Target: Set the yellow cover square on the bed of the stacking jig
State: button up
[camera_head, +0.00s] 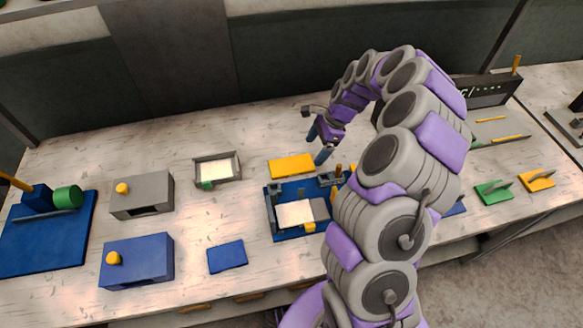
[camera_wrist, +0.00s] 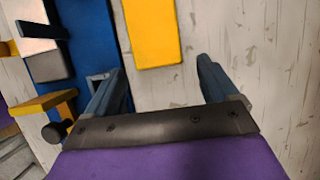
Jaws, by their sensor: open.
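The yellow cover (camera_head: 291,166) is a flat yellow plate lying on the bench just behind the stacking jig. It also shows at the top of the wrist view (camera_wrist: 152,32). The stacking jig (camera_head: 283,230) has a blue base with grey posts. A white sheet (camera_head: 295,214) lies on its bed beside a grey area. The jig's blue base (camera_wrist: 95,35) fills the upper left of the wrist view. My gripper (camera_head: 317,146) is open and empty, above the bench near the cover's right end. In the wrist view its fingers (camera_wrist: 157,72) are apart, with the cover beyond them.
A grey tray (camera_head: 217,168) with a white sheet stands left of the cover. A blue plate (camera_head: 227,256), a grey box (camera_head: 142,195) and a blue box (camera_head: 137,261) are further left. Green (camera_head: 494,192) and orange (camera_head: 537,181) pieces lie right. My arm hides the jig's right side.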

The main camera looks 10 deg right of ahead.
aim_at(306, 162)
jog(key=x, duration=0.1)
jog(key=b+x, duration=0.1)
jog(key=x, duration=0.1)
jog(key=b+x, duration=0.1)
jog(key=x, duration=0.1)
jog(key=shift+s+a, duration=0.2)
jog(key=shift+a, duration=0.1)
jog(key=c, duration=0.9)
